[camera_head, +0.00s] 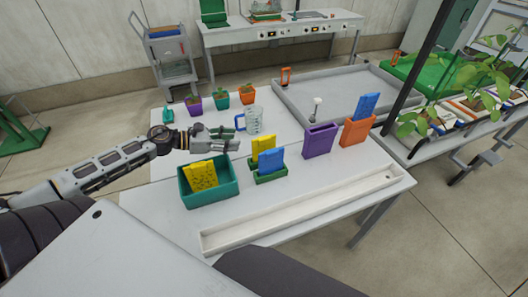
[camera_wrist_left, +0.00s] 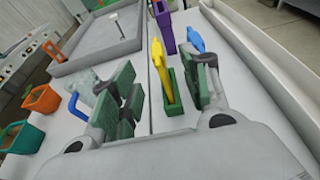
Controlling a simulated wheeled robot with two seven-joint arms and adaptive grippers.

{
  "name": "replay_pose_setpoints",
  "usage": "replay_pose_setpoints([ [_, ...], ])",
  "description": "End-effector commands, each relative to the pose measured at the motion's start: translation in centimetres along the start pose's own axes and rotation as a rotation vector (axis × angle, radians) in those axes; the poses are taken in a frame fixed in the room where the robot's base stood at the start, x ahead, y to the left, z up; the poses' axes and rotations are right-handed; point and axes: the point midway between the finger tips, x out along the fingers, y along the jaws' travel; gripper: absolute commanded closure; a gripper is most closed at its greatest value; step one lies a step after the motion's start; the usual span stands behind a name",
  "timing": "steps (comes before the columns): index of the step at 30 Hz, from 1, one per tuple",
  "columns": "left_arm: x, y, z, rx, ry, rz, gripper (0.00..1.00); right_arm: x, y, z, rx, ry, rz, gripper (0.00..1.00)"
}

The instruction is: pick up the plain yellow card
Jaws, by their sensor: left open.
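The plain yellow card (camera_head: 257,142) stands upright in a small green holder (camera_head: 270,178), partly hidden behind a blue card (camera_head: 271,160). In the left wrist view the yellow card (camera_wrist_left: 161,68) stands ahead, between the lines of the two finger pads, with the green holder (camera_wrist_left: 172,92) around its foot. My left gripper (camera_head: 232,138) is open and empty, just left of the holder and apart from the card as far as I can tell. It also shows in the left wrist view (camera_wrist_left: 165,92). My right gripper is not in view.
A teal box (camera_head: 210,189) with a speckled yellow card (camera_head: 201,174) stands below my left gripper. A clear jug (camera_head: 254,121) stands behind it. A purple holder (camera_head: 320,141) and an orange holder (camera_head: 356,132) stand to the right. A long white trough (camera_head: 310,215) lies along the front.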

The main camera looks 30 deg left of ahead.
Motion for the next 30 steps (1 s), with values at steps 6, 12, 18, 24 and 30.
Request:
replay_pose_setpoints([
  [6, 0.3, 0.0, 0.0, 0.001, 0.0, -0.001, 0.54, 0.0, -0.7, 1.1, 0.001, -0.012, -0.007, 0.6],
  [12, 1.3, 0.0, 0.1, 0.001, -0.002, -0.001, 0.54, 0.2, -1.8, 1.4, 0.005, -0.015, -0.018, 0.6],
  [18, 2.5, 0.0, 0.0, 0.001, -0.001, -0.001, 0.54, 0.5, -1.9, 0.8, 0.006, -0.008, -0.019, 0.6],
  [24, 3.5, 0.1, 0.0, 0.0, -0.001, -0.001, 0.54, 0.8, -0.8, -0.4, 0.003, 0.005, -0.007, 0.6],
  [30, 4.4, 0.1, 0.0, 0.0, -0.002, -0.001, 0.54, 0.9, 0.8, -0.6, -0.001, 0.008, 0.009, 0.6],
])
